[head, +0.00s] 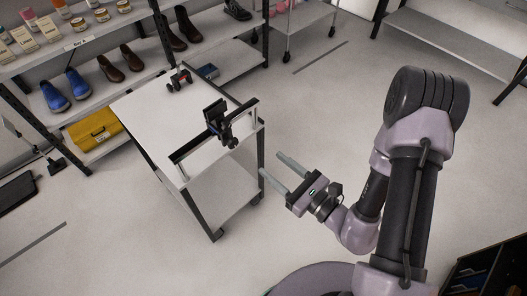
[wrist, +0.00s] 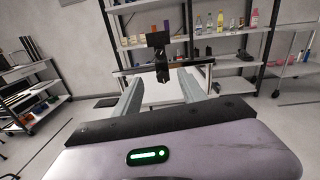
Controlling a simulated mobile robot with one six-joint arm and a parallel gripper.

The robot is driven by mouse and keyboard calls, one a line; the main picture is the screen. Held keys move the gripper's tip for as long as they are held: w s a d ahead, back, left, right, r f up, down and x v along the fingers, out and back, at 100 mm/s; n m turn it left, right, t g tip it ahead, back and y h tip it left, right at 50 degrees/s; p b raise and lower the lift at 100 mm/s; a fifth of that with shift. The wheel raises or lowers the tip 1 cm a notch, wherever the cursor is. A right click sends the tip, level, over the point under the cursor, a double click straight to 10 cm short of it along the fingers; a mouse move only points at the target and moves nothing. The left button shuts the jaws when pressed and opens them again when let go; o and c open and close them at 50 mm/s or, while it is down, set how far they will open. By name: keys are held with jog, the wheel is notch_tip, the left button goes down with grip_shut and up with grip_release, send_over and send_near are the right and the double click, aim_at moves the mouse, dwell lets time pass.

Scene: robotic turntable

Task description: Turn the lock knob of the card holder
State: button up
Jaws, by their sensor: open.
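A black upright device (head: 214,112), which looks like the card holder, stands at the near end of a white-topped trolley (head: 140,110). It has a flat dark head and a darker body below. In the wrist view the device (wrist: 159,58) appears straight ahead, between and beyond my fingers. Its lock knob is too small to make out. My gripper (head: 271,165) is open and empty, to the lower right of the device and apart from it, just off the trolley's near end. Both fingers point toward the trolley; the gripper also shows in the wrist view (wrist: 160,80).
A black rail (head: 183,155) runs around the trolley's near end. A small red and black item (head: 180,79) sits at its far end. Shelves behind hold bottles, shoes and a yellow case (head: 95,132).

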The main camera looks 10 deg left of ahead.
jog(key=m, duration=0.1)
jog(key=b, duration=0.8)
send_near(228, 128)
jog(key=x, duration=0.8)
jog(key=shift+w+a+f+b, duration=0.1)
jog(key=shift+b, duration=0.3)
grip_shut()
